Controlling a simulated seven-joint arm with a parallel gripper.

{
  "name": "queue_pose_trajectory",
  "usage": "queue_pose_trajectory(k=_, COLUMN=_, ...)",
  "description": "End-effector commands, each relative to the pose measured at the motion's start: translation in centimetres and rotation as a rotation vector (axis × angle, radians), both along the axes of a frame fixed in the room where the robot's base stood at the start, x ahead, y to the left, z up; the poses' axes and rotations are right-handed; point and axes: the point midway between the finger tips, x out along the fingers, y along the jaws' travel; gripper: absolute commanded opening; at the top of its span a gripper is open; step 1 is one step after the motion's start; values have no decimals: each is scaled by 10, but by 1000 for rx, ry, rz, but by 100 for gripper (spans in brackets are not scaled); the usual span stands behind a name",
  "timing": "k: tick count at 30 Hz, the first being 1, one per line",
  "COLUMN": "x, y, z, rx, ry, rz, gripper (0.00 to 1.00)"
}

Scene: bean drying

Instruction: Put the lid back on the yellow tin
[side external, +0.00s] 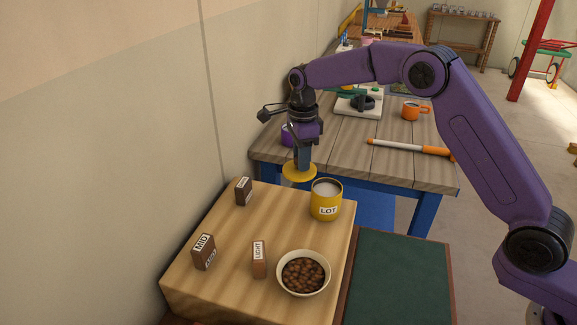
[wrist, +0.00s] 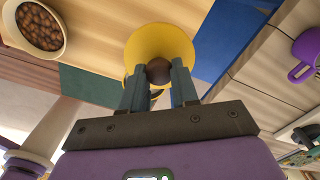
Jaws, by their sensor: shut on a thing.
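The yellow tin (side external: 326,212) with a "LOT" label stands upright and open at the back right of the light wooden block; its inside looks pale. My gripper (side external: 301,165) is shut on the dark round knob (wrist: 158,71) of the yellow lid (side external: 298,174). The lid hangs roughly level in the air, above and to the left of the tin in the side view, apart from it.
The block (side external: 220,275) also carries a bowl of beans (side external: 304,273) and small label blocks marked "MID" (side external: 204,251) and "LIGHT" (side external: 259,259), plus another dark one (side external: 243,191). A plank table (side external: 330,150) behind holds a purple mug (wrist: 304,58) and an orange mug (side external: 411,110).

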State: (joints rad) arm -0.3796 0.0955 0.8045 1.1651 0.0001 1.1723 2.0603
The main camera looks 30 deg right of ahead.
Motion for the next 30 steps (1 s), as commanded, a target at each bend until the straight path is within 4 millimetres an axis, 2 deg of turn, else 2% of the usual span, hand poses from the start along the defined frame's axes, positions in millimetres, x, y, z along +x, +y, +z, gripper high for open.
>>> queue_pose_trajectory(k=6, x=-28, y=-33, z=21, rx=1, ry=-2, rz=-51, gripper=0)
queue_pose_trajectory(k=15, x=-51, y=-52, z=30, rx=1, ry=-1, rz=-83, gripper=0)
queue_pose_trajectory(k=20, x=-52, y=-53, z=24, rx=0, ry=1, rz=-84, gripper=0)
queue_pose_trajectory(k=30, x=-52, y=-53, z=-4, rx=-1, ry=2, rz=-83, gripper=0)
